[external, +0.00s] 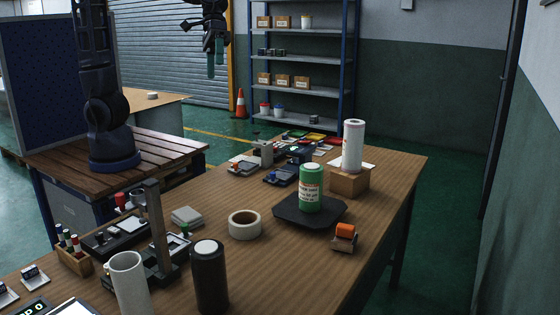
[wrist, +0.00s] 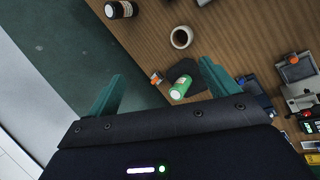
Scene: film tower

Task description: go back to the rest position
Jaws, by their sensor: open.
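My gripper (external: 215,58) hangs high at the top of the external view, well above the far part of the wooden table (external: 300,228). Its two green fingers are apart with nothing between them. In the wrist view my gripper (wrist: 168,95) is also open, with the table far below. A green bottle with a white label (external: 311,188) stands on a black square pad (external: 290,212). In the wrist view the green bottle (wrist: 180,87) shows between the fingers in the picture, far below them.
A white roll (external: 353,145) stands on a wooden block (external: 349,182). A shelf (external: 303,85) and a traffic cone (external: 240,104) are behind.

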